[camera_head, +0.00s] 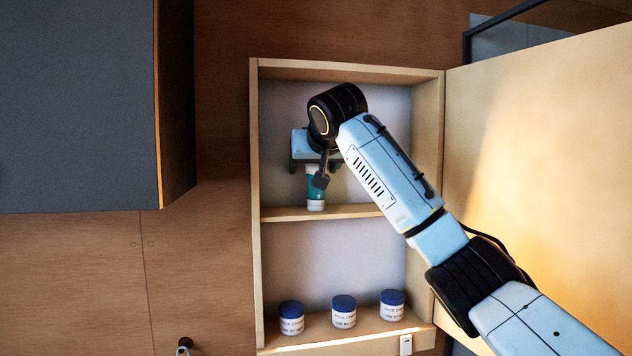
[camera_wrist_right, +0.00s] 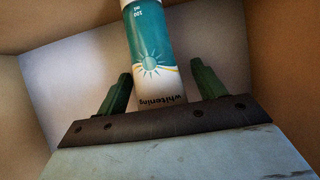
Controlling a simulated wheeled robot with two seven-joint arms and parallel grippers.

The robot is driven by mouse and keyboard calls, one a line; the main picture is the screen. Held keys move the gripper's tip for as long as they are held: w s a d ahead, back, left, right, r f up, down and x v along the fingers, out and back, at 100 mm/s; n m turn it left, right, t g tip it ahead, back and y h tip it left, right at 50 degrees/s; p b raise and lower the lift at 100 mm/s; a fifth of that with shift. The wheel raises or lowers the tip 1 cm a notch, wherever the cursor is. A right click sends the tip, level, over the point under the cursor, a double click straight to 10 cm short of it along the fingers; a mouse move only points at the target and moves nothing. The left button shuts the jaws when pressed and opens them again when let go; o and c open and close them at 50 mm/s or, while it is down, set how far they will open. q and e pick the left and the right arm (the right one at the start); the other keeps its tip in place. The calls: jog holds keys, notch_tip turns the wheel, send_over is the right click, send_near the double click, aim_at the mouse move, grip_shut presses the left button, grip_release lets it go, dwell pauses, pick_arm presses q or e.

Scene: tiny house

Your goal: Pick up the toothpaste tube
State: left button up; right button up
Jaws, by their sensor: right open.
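The toothpaste tube (camera_head: 315,189) is teal with a white end and stands upright on the upper shelf of the open wall cabinet. In the right wrist view the tube (camera_wrist_right: 150,50) shows a sun drawing and the word "whitening". My right gripper (camera_head: 317,174) is at the tube inside the cabinet. Its two green fingers (camera_wrist_right: 158,92) are open, one on each side of the tube, with gaps showing between fingers and tube. The wrist and gripper hide the tube's upper part in the head view. My left gripper is not in view.
Three white jars with blue lids, left (camera_head: 291,318), middle (camera_head: 343,312) and right (camera_head: 392,305), stand on the lower shelf. The cabinet door (camera_head: 560,150) is open at right. A dark grey cupboard (camera_head: 75,110) juts out at left. The cabinet side walls are close around the gripper.

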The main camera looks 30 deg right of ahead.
jog(key=shift+s, duration=0.15)
jog(key=shift+c, duration=0.6)
jog(key=c, duration=1)
jog(key=shift+r, duration=0.1)
